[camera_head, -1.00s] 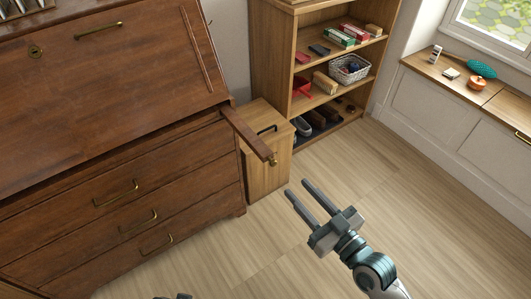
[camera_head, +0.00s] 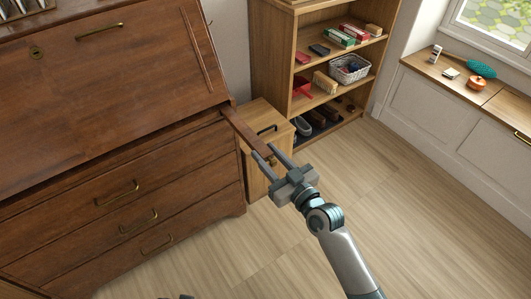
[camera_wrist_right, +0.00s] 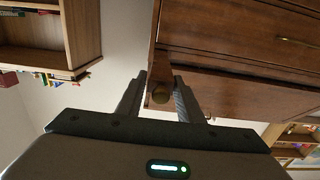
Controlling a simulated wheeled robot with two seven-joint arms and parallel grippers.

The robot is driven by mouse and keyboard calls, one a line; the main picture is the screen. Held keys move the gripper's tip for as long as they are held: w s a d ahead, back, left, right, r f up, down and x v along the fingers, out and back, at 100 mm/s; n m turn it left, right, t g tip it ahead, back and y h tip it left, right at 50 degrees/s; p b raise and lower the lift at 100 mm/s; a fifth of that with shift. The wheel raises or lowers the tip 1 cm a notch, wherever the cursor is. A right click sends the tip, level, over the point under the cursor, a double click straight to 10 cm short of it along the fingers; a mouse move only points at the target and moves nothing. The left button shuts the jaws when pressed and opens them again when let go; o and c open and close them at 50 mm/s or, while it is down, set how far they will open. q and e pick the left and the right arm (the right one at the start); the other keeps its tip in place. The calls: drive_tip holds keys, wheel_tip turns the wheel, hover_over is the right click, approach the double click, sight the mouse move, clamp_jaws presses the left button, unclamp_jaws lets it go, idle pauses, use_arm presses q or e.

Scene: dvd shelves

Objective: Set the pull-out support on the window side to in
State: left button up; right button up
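The pull-out support (camera_head: 243,130) on the window side is a dark wooden bar. It sticks out from the right end of the brown desk (camera_head: 110,90), below the closed slanted front. A gap around the knob is visible, and I cannot tell if either finger touches. Only small dark tips, likely my left gripper (camera_head: 180,297), show at the bottom edge in the head view.
A small wooden cabinet (camera_head: 262,180) with a dark handle stands just behind the bar. A bookshelf (camera_head: 300,130) with a basket and boxes stands further back. A window bench (camera_head: 450,75) is at the right. The floor in front is clear.

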sight(238, 122)
drive_tip(key=shift+w+a, duration=0.2)
drive_tip(key=shift+w, duration=0.1)
use_arm(q)
drive_tip(key=shift+w, duration=0.1)
drive_tip(key=shift+r, duration=0.15)
